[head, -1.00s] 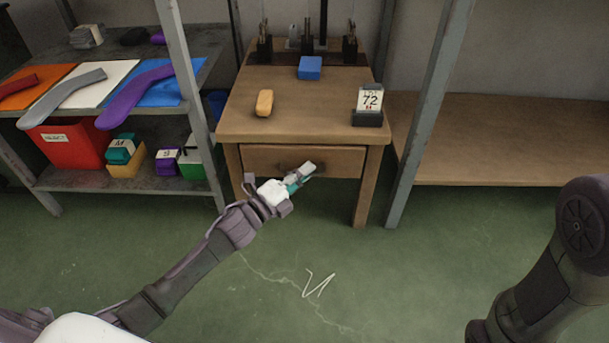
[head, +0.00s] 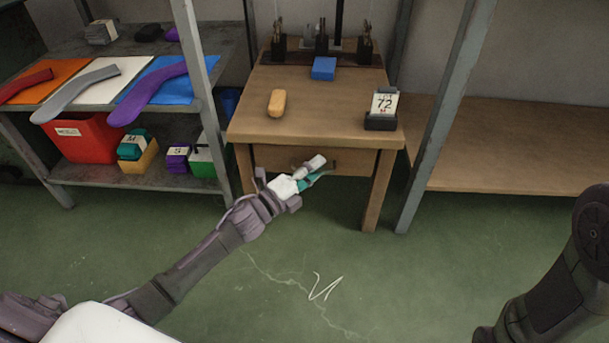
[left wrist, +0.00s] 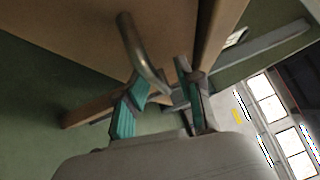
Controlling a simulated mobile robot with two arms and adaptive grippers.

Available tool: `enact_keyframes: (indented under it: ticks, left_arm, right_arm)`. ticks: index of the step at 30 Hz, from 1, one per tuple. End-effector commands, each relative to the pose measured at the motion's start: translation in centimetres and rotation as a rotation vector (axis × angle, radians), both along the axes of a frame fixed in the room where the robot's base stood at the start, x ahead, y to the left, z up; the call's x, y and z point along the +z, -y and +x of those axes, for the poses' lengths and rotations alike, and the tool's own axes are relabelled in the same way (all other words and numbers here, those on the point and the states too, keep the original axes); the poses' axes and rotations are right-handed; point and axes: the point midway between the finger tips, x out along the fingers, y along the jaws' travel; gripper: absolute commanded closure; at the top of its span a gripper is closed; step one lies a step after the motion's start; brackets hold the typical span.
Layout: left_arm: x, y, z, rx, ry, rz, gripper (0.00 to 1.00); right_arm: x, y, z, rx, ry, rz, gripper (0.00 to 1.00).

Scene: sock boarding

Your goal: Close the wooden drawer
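The wooden drawer (head: 350,163) sits under the top of the wooden table (head: 330,125). Its front looks set back between the table legs, at or near flush. My left gripper (head: 317,174) is in front of the drawer and hides part of it. In the left wrist view, the curved metal handle (left wrist: 143,55) runs down from the drawer front between the two teal-padded fingers (left wrist: 160,88). The fingers stand apart around the handle; whether one touches it is unclear. My right gripper is out of view.
A metal shelf with socks and a red bin (head: 88,137) stands left, and a wooden shelf (head: 520,150) right. The green floor in front is clear.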

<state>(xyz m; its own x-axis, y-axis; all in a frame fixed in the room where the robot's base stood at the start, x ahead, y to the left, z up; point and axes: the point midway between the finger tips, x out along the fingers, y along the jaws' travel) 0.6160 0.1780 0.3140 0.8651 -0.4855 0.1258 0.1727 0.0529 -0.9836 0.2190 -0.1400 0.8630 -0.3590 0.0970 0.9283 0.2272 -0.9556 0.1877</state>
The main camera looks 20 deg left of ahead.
Motion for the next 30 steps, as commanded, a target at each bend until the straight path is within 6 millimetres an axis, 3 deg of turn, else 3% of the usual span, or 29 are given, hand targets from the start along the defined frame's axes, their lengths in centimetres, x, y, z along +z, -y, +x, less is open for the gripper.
enact_keyframes:
  ticks: [16, 21, 30]
  left_arm:
    - [-1.4, -4.9, -8.7, 0.001, -0.003, 0.0, 0.65]
    - [-1.4, -5.5, -9.8, 0.0, -0.001, 0.0, 0.65]
    - [-1.5, -5.6, -10.0, 0.0, 0.0, 0.0, 0.65]
  right_arm:
    - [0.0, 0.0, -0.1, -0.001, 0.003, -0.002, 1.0]
    - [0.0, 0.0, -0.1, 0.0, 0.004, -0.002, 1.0]
    - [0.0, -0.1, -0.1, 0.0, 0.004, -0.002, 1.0]
